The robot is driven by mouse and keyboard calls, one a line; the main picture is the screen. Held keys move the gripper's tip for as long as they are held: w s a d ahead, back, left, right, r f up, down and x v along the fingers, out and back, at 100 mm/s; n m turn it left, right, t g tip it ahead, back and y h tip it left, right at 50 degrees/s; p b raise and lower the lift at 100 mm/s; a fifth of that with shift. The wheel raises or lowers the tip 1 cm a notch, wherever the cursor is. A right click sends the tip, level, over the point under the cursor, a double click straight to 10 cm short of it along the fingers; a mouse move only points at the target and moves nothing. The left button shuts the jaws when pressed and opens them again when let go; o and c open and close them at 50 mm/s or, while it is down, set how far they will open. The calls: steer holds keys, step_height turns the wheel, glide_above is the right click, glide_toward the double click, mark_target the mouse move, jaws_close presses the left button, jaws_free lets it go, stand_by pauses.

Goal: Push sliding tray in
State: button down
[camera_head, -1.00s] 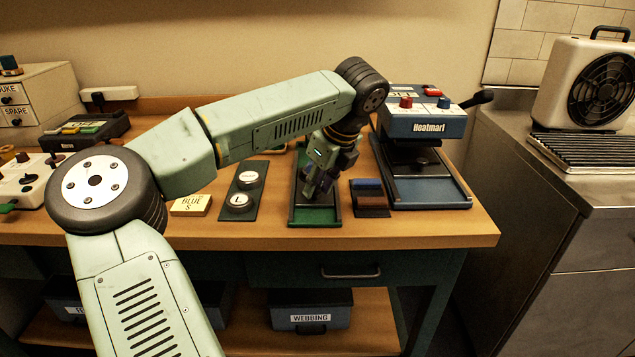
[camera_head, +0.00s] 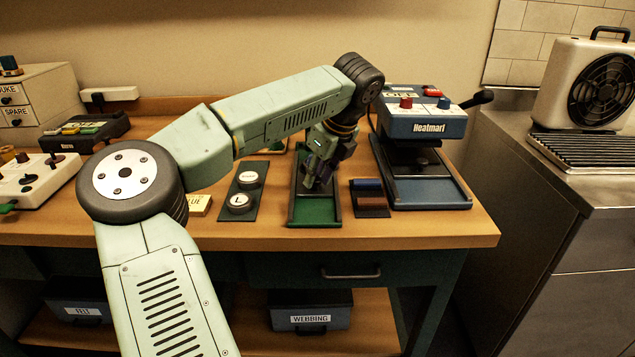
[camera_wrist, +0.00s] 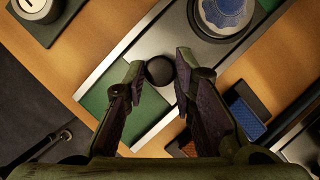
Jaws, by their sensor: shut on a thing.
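The sliding tray (camera_wrist: 165,42) is a pale grey plate in the wrist view, with a round black knob (camera_wrist: 160,73) at its near end. It lies in a long green-floored frame (camera_head: 315,211) on the table in the head view. My gripper (camera_head: 319,182) is low over this frame, pointing down. In the wrist view my gripper (camera_wrist: 158,66) has a finger on each side of the knob and is shut on it. A round blue-faced piece (camera_wrist: 226,12) in a silver ring sits farther along the tray. My gripper hides most of the tray in the head view.
The blue Heatmart press (camera_head: 425,126) stands close on the right. A small holder with blue and brown blocks (camera_head: 370,198) is right beside the frame. A dark board with two round pieces (camera_head: 241,202) lies to the left. Bare wood (camera_head: 420,228) shows at the front edge.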

steer(key=w+p, duration=0.1)
steer(key=w, duration=0.4)
steer(key=shift+w, duration=0.25)
steer(key=shift+r, duration=0.15)
steer(key=shift+w, duration=0.1)
steer(key=c, duration=1.4)
jaws_free()
steer(key=shift+c, duration=0.2)
steer(key=shift+o, duration=0.6)
steer(key=v, duration=1.1)
steer(key=shift+r, duration=0.35)
steer(key=shift+d, duration=0.1)
